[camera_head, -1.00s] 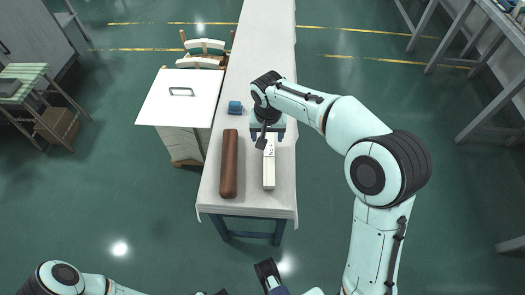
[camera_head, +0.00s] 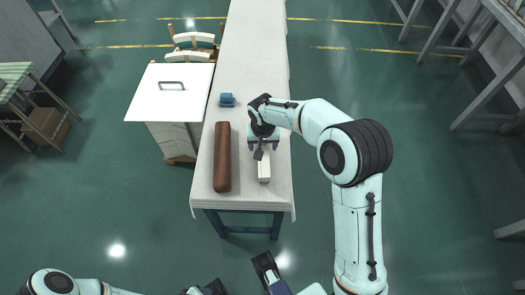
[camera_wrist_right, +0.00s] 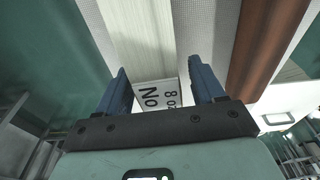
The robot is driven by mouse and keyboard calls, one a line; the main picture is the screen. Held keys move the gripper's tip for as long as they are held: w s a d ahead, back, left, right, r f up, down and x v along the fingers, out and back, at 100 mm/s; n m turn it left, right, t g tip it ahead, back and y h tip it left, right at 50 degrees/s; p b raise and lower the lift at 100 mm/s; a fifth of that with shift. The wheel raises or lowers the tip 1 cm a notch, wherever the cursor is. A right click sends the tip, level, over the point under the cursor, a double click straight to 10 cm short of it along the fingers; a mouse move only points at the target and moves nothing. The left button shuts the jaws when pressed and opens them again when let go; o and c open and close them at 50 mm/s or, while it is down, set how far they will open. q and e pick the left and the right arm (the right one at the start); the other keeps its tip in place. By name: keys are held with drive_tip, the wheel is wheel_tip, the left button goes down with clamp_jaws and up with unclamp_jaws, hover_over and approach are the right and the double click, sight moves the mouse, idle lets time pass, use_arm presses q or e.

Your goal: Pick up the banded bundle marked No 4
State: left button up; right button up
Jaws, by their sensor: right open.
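The cream bundle (camera_head: 264,168) is a long, narrow block lying lengthwise on the pale table. My right gripper (camera_head: 262,145) is over its far part in the head view and hides that end. In the right wrist view the bundle (camera_wrist_right: 145,40) runs between the two blue fingers of my right gripper (camera_wrist_right: 158,70), which are open on either side. A white label with "No" and "8 oz" or similar shows between them; the number after "No" is hidden. I cannot tell how far the fingers reach down beside it.
A brown roll (camera_head: 222,157) lies left of the bundle, parallel to it, with a gap between. A small blue object (camera_head: 227,100) sits farther back on the table (camera_head: 252,60). A white-topped cabinet (camera_head: 168,92) and a chair (camera_head: 193,40) stand to the left.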

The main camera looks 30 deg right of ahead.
clamp_jaws()
drive_tip(key=shift+r, duration=0.1)
